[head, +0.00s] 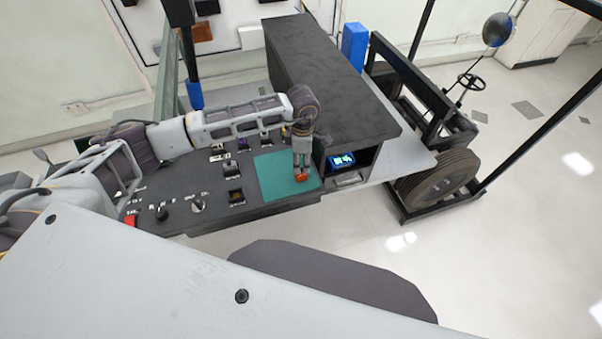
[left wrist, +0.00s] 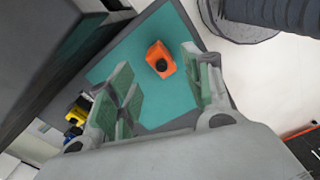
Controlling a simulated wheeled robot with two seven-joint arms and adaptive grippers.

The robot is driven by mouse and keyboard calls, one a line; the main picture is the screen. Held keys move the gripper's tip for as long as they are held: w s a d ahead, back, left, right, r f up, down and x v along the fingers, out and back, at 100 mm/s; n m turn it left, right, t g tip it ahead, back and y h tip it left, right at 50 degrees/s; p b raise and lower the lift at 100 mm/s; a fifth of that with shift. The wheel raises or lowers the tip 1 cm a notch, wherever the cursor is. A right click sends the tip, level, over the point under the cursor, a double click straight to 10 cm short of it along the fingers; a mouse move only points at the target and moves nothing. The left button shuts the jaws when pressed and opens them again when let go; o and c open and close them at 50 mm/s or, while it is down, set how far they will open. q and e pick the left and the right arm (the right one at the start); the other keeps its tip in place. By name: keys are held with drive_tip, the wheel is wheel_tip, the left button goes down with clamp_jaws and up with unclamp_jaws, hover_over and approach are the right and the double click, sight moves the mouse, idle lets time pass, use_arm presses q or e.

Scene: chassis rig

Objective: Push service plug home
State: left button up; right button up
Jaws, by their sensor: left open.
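An orange plug (head: 301,177) with a dark round top lies on the green mat (head: 270,172) at the right end of the dark panel. In the left wrist view the orange plug (left wrist: 160,60) sits on the green mat (left wrist: 171,104), in line with the gap between my fingers. My left gripper (head: 302,166) points down just over the plug. In the left wrist view my left gripper (left wrist: 168,92) is open, with green pads apart and nothing between them. Whether the fingertips reach down beside the plug I cannot tell. My right gripper is not in view.
The dark panel (head: 150,192) carries several switches, knobs and sockets left of the mat. A large black box (head: 325,70) stands behind and right of the mat. A small lit display (head: 342,161) sits in its front recess. A wheeled chassis (head: 425,110) is at right.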

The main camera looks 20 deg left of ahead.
use_arm(q)
drive_tip(key=shift+f, duration=0.2)
drive_tip(key=shift+s+a+f+p, duration=0.1)
drive_tip(key=shift+f+p, duration=0.35)
drive_tip(key=shift+f, duration=0.35)
drive_tip(key=shift+f+p, duration=0.3)
drive_tip(key=shift+f, duration=1.4)
clamp_jaws()
